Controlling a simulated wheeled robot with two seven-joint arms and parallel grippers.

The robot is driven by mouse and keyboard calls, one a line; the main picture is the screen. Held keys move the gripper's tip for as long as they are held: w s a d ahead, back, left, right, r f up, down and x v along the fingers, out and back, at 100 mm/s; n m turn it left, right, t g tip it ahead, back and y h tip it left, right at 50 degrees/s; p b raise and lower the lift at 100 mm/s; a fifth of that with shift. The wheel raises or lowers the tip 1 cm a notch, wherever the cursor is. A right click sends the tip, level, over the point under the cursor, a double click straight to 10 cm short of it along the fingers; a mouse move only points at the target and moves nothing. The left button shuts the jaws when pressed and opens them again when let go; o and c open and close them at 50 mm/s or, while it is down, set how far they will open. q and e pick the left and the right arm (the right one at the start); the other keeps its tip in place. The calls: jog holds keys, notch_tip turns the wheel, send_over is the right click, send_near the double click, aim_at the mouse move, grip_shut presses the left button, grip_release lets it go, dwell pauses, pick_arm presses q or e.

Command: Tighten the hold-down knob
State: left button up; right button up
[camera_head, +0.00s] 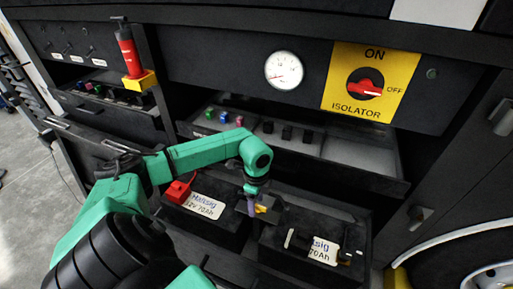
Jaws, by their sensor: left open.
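My left gripper (256,207) hangs pointing down between two dark batteries in the lower compartment. It is small in the picture; I take it as open, with nothing seen held in it. A small yellow piece (263,209) shows right beside its fingertips; it may be the hold-down knob, but I cannot tell, nor whether they touch. The left battery (206,206) has a white label and a red terminal cover (178,191). The right battery (318,248) has a white label partly covered by a dark fitting. My right gripper is not in view.
A shelf tray (365,158) with coloured and black pieces sits just above the batteries, close to my left arm. Above it are a round gauge (284,70) and a red isolator switch (364,84) on a yellow plate.

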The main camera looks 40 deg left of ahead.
pick_arm(q)
jog(key=shift+s+f, duration=0.1)
jog(key=shift+f, duration=0.45)
grip_shut()
